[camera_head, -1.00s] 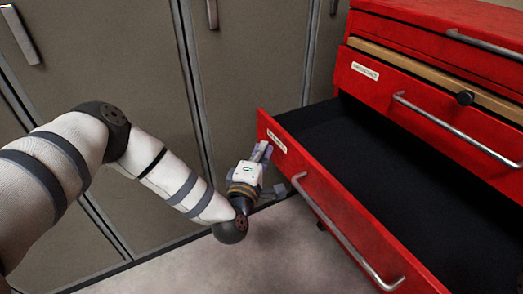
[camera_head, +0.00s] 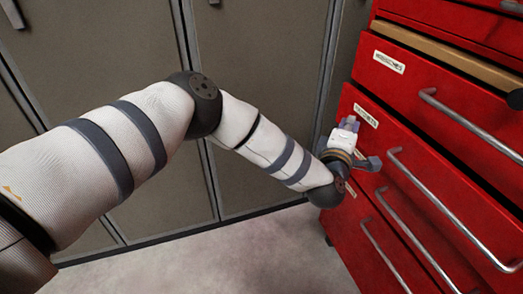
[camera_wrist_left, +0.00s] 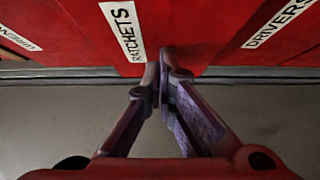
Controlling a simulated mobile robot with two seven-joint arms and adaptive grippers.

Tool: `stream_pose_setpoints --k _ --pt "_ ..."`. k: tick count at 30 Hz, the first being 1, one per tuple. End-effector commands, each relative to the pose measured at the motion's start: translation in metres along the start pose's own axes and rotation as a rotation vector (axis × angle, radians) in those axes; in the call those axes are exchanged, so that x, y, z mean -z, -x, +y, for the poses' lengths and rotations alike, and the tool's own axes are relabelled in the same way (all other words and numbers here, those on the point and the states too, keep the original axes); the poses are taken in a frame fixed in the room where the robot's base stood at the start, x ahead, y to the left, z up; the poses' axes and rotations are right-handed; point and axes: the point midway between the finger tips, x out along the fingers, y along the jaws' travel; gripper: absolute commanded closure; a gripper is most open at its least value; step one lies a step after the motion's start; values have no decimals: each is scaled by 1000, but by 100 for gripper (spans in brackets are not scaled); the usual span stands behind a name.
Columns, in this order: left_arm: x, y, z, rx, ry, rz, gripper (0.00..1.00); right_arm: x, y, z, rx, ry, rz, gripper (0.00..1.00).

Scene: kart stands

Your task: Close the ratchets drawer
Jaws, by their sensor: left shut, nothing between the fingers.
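The ratchets drawer (camera_head: 418,170) is a red front with a white label and a long metal handle. My left gripper (camera_head: 362,142) is at the label end of this front, left of the handle (camera_head: 450,208). In the left wrist view its fingers (camera_wrist_left: 162,80) are together and empty, with tips at the red front beside the label. I cannot tell whether they touch it. My right gripper is not in view.
The red cabinet has another labelled drawer (camera_head: 400,75) above and more handles below (camera_head: 415,240). A DRIVERS label (camera_wrist_left: 275,22) shows at right in the left wrist view. Grey lockers (camera_head: 265,60) stand behind. The floor (camera_head: 230,262) in front is clear.

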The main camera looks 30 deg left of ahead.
Motion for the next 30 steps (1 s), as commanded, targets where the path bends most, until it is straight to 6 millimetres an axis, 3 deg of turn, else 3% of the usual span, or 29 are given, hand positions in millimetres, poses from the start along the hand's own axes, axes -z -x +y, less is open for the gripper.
stream_pose_setpoints --k 9,30 --pt "-16 -17 0 -2 -1 0 100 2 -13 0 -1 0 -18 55" --pt "-16 -19 5 -9 1 -3 100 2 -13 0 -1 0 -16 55"
